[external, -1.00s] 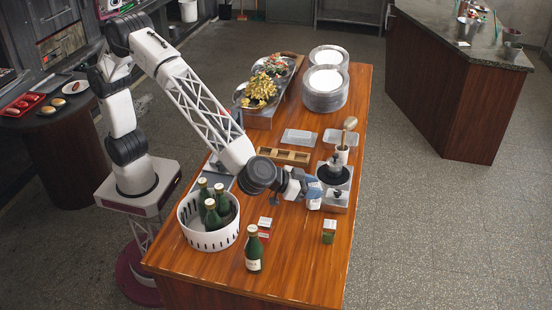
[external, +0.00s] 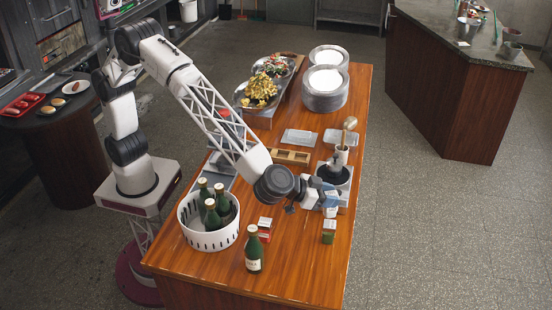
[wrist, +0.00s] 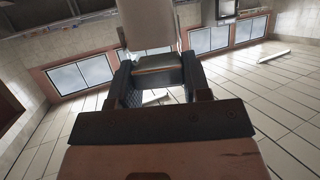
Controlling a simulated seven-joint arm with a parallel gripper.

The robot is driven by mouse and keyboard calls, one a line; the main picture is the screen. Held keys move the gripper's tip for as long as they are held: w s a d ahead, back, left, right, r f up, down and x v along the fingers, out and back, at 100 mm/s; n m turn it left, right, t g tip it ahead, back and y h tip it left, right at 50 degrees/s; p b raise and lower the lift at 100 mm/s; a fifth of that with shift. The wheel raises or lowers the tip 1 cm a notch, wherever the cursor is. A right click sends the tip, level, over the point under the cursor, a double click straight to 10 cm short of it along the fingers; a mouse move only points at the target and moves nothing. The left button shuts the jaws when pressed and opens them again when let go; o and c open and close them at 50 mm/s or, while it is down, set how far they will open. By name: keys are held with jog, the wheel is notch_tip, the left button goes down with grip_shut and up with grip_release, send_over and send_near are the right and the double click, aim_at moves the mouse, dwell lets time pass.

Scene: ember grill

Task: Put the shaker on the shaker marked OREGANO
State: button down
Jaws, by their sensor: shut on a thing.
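My gripper (external: 325,198) is in the external view, low and level over the front right part of the wooden table. It is shut on a pale shaker (wrist: 145,28), which stands between the dark fingers in the wrist view. In the external view the shaker is mostly hidden by the gripper. A red and white one (external: 265,229) stands further left. Their lettering is too small to read, so I cannot tell which is marked OREGANO.
A white basket (external: 208,240) with green bottles stands left, and a loose bottle (external: 254,252) stands at the front. A black round burner (external: 333,174) and a cup with a spoon (external: 342,155) are behind the gripper. The table's front right is clear.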

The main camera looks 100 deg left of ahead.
jog(key=shift+w+d, duration=0.1)
jog(key=shift+w, duration=0.1)
jog(key=shift+w+f, duration=0.1)
jog(key=shift+f, duration=1.65)
jog(key=shift+f, duration=0.15)
jog(key=c, duration=0.6)
grip_release()
jog(key=shift+v, duration=6.05)
